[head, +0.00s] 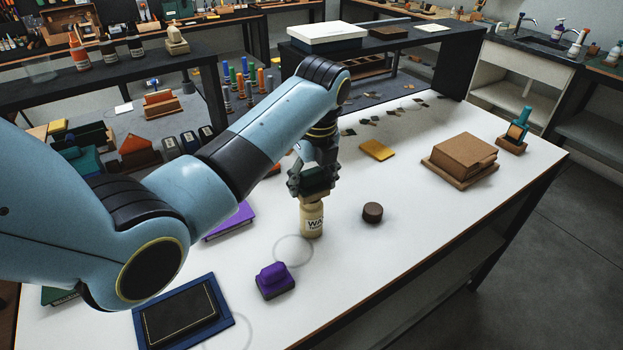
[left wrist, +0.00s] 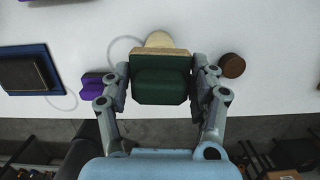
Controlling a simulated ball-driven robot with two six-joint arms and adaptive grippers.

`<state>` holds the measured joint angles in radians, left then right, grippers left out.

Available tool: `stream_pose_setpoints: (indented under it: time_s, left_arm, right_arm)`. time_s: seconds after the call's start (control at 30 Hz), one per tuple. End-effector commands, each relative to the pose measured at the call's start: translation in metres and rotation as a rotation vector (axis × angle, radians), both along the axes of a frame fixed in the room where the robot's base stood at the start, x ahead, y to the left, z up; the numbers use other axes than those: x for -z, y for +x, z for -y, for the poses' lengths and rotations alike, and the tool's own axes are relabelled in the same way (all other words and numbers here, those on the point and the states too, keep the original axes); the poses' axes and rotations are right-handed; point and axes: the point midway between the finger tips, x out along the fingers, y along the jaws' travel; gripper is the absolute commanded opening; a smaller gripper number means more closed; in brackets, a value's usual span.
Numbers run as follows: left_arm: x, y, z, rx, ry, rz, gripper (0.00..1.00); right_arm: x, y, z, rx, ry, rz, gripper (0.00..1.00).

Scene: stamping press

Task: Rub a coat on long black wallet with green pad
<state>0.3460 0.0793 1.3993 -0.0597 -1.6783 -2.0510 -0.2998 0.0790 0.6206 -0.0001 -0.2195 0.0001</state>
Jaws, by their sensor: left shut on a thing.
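My left gripper (head: 315,180) is shut on a green pad (left wrist: 160,82) with a tan layer on its far side. In the head view the pad is directly above a cream bottle (head: 312,221) with a label that starts "WA". I cannot tell whether the pad touches the bottle's top. The bottle also shows partly behind the pad in the left wrist view (left wrist: 159,40). The long black wallet (head: 180,314) lies flat on a blue mat (head: 226,312) at the table's front left. It also shows in the left wrist view (left wrist: 20,73). My right gripper is not in view.
A purple pad (head: 274,281) lies between wallet and bottle. A round brown cap (head: 373,212) lies right of the bottle. A purple flat item (head: 230,222) is partly behind my arm. A brown box (head: 463,155) and yellow piece (head: 378,150) lie farther back. The front right of the table is clear.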

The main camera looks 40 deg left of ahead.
Motion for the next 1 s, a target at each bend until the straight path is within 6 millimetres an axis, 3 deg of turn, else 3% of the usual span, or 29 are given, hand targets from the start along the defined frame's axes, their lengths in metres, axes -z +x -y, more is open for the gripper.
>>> stream_pose_setpoints:
  time_s: [0.17,1.0]
  left_arm:
    - [0.002,0.000,0.000,0.000,0.000,0.000,0.34]
    - [0.009,0.000,0.000,0.000,0.000,0.000,0.34]
  right_arm:
    - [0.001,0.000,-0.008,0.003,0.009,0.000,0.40]
    - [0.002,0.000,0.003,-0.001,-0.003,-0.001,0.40]
